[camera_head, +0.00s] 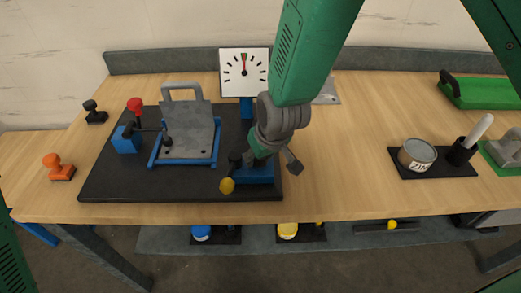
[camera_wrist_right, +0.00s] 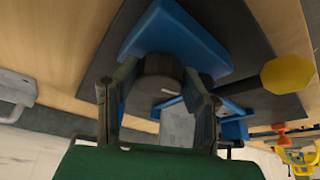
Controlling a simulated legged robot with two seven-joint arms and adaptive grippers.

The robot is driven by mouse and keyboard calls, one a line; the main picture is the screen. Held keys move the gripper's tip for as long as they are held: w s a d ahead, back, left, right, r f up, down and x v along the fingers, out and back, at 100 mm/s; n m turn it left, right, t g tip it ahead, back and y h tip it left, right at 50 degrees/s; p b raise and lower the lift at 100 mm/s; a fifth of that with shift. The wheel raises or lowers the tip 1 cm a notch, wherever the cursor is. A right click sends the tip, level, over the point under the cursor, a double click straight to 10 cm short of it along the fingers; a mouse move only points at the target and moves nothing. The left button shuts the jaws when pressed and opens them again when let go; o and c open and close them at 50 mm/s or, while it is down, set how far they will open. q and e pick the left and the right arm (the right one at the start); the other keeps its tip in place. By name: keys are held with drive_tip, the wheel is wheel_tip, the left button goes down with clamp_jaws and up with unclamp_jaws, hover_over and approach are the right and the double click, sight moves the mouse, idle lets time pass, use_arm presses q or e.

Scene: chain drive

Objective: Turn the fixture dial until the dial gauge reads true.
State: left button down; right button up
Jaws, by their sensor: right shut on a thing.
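The fixture dial is a dark round knob (camera_wrist_right: 160,76) on a blue base (camera_head: 258,176), at the right front of the black fixture plate. My right gripper (camera_head: 262,160) reaches down over it. In the right wrist view its two fingers (camera_wrist_right: 162,92) stand on either side of the knob, shut on it. The head view mostly hides the knob behind the gripper. The dial gauge (camera_head: 234,86) is a white square face with black ticks on a blue post behind the plate. Its red needle points almost straight up, at the coloured mark at the top. My left gripper is out of view.
A grey plate with a handle (camera_head: 187,130) sits in a blue frame on the black plate (camera_head: 120,188), beside a red-knobbed clamp (camera_head: 135,105). A yellow knob (camera_head: 227,185) is close to my right gripper. A can (camera_head: 417,155) stands at right; bare table lies between.

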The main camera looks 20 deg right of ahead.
drive_tip(key=shift+w+r+m, duration=0.25)
drive_tip(key=shift+w+m, duration=0.15)
drive_tip(key=shift+m, duration=0.1)
drive_tip(key=o, duration=1)
drive_tip(key=shift+o, duration=0.7)
drive_tip(key=shift+f, duration=0.15)
drive_tip(key=shift+s, duration=0.1)
